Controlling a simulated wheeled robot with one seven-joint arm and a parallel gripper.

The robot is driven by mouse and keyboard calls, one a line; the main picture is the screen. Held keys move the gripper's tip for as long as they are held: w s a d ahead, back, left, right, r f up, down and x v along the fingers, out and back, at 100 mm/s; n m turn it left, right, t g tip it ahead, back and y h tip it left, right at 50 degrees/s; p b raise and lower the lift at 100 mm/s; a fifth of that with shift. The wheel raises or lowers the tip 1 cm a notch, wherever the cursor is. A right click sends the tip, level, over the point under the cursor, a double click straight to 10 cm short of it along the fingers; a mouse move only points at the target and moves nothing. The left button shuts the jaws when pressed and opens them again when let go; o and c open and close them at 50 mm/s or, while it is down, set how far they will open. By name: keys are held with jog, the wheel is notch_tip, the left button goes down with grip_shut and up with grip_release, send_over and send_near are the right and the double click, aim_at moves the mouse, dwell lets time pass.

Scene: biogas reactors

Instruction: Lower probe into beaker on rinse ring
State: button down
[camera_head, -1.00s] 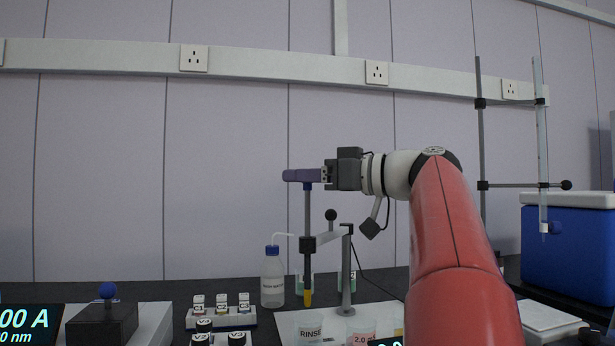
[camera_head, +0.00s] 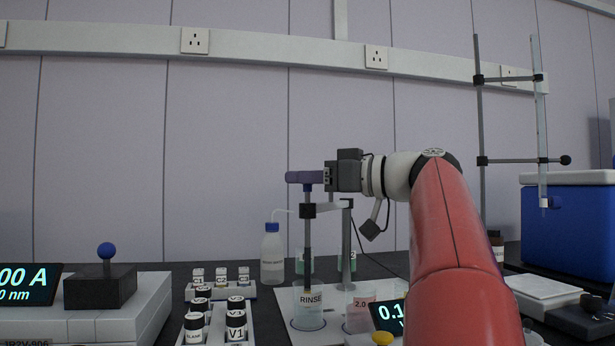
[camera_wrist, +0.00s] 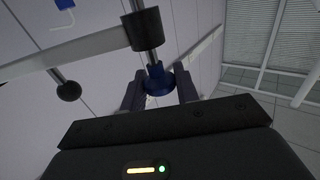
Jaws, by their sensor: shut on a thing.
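The probe (camera_head: 307,240) is an upright thin grey rod with a blue cap, which also shows in the wrist view (camera_wrist: 157,80). It passes through the black collar (camera_head: 307,210) of a stand (camera_head: 346,245). My gripper (camera_head: 305,177) is shut on the cap at its top; in the wrist view the two fingers (camera_wrist: 160,92) flank it. The clear beaker labelled RINSE (camera_head: 309,319) stands directly under the collar. The lower shaft reaches down past the beaker's rim line in the picture, and the yellowish tip is mostly hidden by the label.
A second beaker marked 2.0 (camera_head: 359,314) stands just right of RINSE, beside a meter display (camera_head: 389,316). A wash bottle (camera_head: 272,256) stands behind left. Racks of vials (camera_head: 219,285) are at left. A blue cooler (camera_head: 570,240) is at right.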

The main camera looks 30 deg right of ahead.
jog(key=shift+f+b, duration=0.4)
jog(key=shift+f, duration=0.75)
jog(key=c, duration=1.1)
grip_release()
jog(key=shift+o, duration=0.2)
jog(key=shift+r, duration=0.1)
jog(key=v, duration=0.7)
jog(key=shift+s+d, duration=0.25)
jog(key=shift+s, duration=0.1)
